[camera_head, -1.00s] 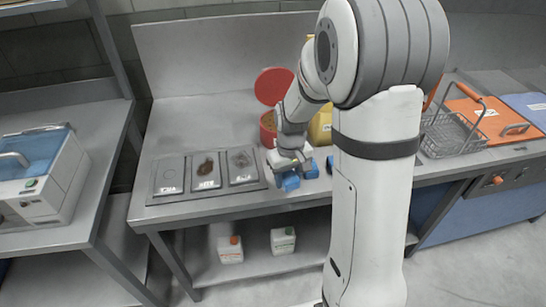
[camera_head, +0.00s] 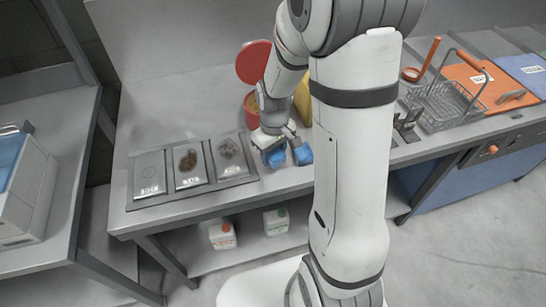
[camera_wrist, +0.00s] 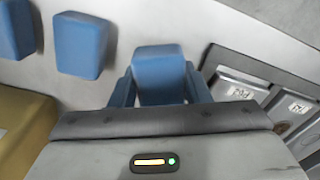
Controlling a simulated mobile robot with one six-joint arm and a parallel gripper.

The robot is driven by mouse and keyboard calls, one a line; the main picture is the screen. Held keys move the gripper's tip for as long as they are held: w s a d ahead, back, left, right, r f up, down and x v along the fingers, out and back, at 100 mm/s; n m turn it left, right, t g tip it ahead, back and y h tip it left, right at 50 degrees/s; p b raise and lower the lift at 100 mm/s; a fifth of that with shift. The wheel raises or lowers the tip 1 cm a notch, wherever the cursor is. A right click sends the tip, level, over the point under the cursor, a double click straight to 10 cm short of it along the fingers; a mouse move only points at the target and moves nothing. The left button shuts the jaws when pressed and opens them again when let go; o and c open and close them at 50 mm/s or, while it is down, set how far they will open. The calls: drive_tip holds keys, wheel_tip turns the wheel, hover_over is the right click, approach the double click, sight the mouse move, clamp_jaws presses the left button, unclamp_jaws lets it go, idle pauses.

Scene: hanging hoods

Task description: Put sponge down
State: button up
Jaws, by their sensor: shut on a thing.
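My gripper (camera_head: 272,151) is over the grey counter, just right of the panel tray. In the wrist view my gripper (camera_wrist: 160,88) is shut on a blue sponge (camera_wrist: 158,68), which sits between its two blue fingers. Two more blue sponges, one (camera_wrist: 82,46) near the held one and one (camera_wrist: 15,28) at the left edge, lie on the counter in the wrist view. In the head view a blue sponge (camera_head: 302,154) shows just right of my gripper. Whether the held sponge touches the counter cannot be told.
A tray with three labelled panels (camera_head: 188,164), two with dark marks, lies left of my gripper. A red tub (camera_head: 250,103) with a round red lid (camera_head: 253,62) and a yellow container (camera_head: 303,100) stand behind. A wire basket (camera_head: 440,105) is at right. Bottles (camera_head: 222,235) stand below.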

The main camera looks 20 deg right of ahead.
wheel_tip(320, 180, down, 2)
drive_tip(key=shift+w+f, duration=0.1)
drive_tip(key=shift+f, duration=0.1)
